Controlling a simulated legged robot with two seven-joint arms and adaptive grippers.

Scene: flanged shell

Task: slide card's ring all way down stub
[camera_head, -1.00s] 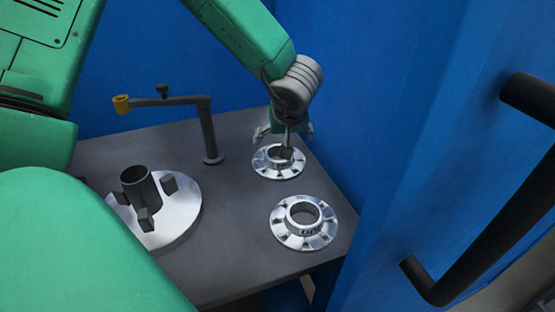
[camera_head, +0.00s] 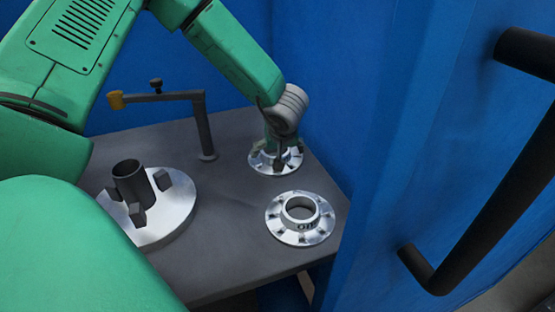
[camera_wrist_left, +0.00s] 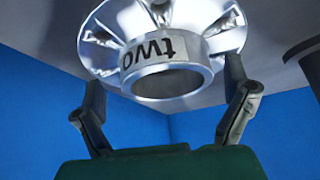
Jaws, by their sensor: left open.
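The far silver ring (camera_head: 257,164) lies flat on the grey table, its collar up. In the left wrist view the same ring (camera_wrist_left: 164,78) carries a label reading "two". My left gripper (camera_head: 280,160) is above this ring. In the wrist view its open fingers (camera_wrist_left: 165,92) stand on either side of the collar, with gaps. A second ring (camera_head: 299,222) lies nearer on the table; its dark label is too small to read surely. The stub (camera_head: 130,183), a dark upright tube, rises from a silver disc (camera_head: 176,207) at the left, with no ring on it. I see no card.
Dark blocks (camera_head: 161,180) stand on the disc around the stub. A grey post (camera_head: 203,125) with a side arm and yellow end (camera_head: 115,100) stands behind. Blue walls (camera_head: 340,90) close the back and right. Bare table lies between disc and rings.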

